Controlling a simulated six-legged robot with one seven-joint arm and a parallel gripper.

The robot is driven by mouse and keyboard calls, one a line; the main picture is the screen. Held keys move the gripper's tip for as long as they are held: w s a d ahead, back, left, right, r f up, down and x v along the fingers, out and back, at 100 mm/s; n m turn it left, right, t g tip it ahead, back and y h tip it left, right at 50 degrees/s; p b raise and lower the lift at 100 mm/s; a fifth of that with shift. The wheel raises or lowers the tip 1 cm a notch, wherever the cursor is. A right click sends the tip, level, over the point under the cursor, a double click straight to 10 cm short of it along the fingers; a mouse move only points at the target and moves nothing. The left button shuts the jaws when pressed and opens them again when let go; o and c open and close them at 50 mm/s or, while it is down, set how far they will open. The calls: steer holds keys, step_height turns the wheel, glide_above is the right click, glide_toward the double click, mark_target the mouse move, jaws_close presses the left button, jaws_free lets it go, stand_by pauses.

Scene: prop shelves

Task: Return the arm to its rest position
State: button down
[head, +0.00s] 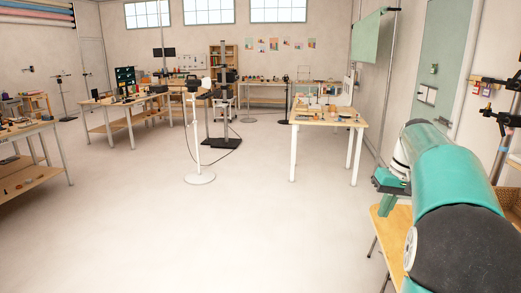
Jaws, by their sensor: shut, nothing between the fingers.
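My arm (450,180) fills the right side of the head view, with a thick teal link and a black joint at the bottom right. Beyond the link, a white ring and a small green and dark part (390,181) show, just above the edge of a wooden surface. I cannot make out any gripper fingers there. My gripper is not visible, and the teal link hides what lies behind it.
A wooden table (388,222) is partly hidden behind my arm, close to it. A white-legged table (335,121) with small items stands ahead. A white stand (200,178) with a cable is mid-floor. A workbench (45,177) is at left. The near floor (230,235) is clear.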

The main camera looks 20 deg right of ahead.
steer(key=s+a+r+n+t+h, duration=0.1)
steer(key=s+a, duration=0.1)
steer(key=a, duration=0.8)
steer(key=s+a+r+n+h, duration=0.1)
steer(key=s+a, duration=0.2)
steer(key=a, duration=0.7)
steer(key=s+a+f+t, duration=0.1)
steer(key=s+a+f, duration=0.3)
steer(key=s+a, duration=0.2)
steer(key=s+a+f+n+t, duration=0.1)
steer(key=s+a+f+t, duration=0.1)
steer(key=s+a+f, duration=0.2)
steer(key=s+a, duration=0.2)
steer(key=a, duration=0.2)
steer(key=shift+f+n, duration=0.25)
steer(key=shift+n, duration=0.05)
steer(key=shift+s, duration=0.1)
